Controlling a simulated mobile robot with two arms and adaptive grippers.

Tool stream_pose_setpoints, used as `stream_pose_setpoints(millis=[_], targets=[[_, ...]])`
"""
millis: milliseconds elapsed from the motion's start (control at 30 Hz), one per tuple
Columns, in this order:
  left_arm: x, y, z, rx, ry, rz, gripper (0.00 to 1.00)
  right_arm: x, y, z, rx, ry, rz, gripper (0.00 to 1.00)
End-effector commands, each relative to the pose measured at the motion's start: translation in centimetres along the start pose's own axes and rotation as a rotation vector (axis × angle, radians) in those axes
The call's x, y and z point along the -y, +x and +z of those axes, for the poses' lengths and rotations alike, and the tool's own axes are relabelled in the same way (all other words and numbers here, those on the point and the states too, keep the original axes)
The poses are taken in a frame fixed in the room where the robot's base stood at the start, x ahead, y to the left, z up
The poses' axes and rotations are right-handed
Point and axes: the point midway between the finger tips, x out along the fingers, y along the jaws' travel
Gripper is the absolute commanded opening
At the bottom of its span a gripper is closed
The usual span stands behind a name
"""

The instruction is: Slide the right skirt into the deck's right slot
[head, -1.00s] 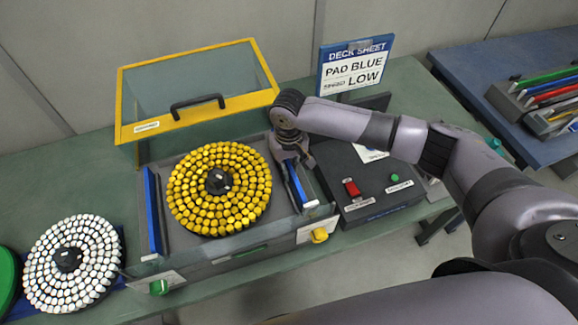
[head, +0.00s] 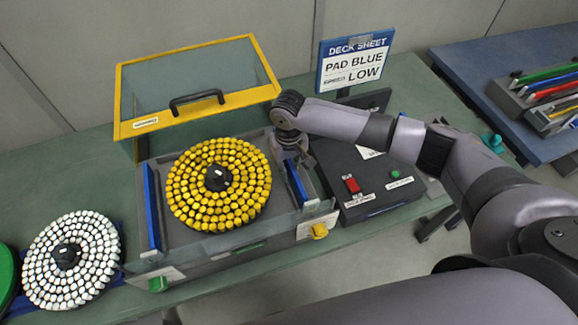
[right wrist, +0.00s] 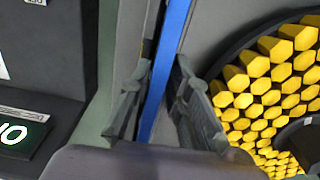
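The right skirt (head: 297,184) is a blue strip at the right side of the deck, standing along its inner right wall. My right gripper (head: 298,150) points down at its far end. In the right wrist view the blue skirt (right wrist: 168,65) runs between the two fingers (right wrist: 162,75), whose tips close in on both its faces. The deck (head: 240,262) is a grey box; its right slot is hidden under the skirt and gripper, so I cannot tell how deep the skirt sits. A matching blue skirt (head: 151,207) stands at the deck's left side. My left gripper is out of view.
A disc of yellow pads (head: 190,182) fills the deck's middle, close to my right gripper. A yellow-framed clear lid (head: 262,65) stands open behind. A dark control box (head: 372,192) with red and green buttons stands right. A white-pad disc (head: 92,262) lies left.

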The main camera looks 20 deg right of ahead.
Motion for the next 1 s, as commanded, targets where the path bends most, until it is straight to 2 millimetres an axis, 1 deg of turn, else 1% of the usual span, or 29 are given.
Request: stream_pose_setpoints(millis=[33,167,200,700,767,867,1000], targets=[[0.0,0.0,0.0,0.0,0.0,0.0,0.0,0.0,0.0,0.0,0.001,0.0,0.0,0.24],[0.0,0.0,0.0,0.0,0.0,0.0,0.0,0.0,0.0,0.0,0.001,0.0,0.0,0.32],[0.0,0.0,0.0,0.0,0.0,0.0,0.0,0.0,0.0,0.0,0.001,0.0,0.0,0.33],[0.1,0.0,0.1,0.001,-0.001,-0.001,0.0,0.0,-0.1,0.0,0.001,0.0,0.001,0.33],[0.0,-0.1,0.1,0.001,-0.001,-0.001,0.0,0.0,-0.3,0.0,0.0,0.0,0.0,0.33],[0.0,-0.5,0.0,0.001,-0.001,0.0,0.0,0.0,-1.3,-0.1,-0.001,-0.001,-0.001,0.33],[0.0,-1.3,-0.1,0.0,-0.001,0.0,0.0,0.0,-3.2,-0.1,-0.002,-0.001,0.001,0.33]])
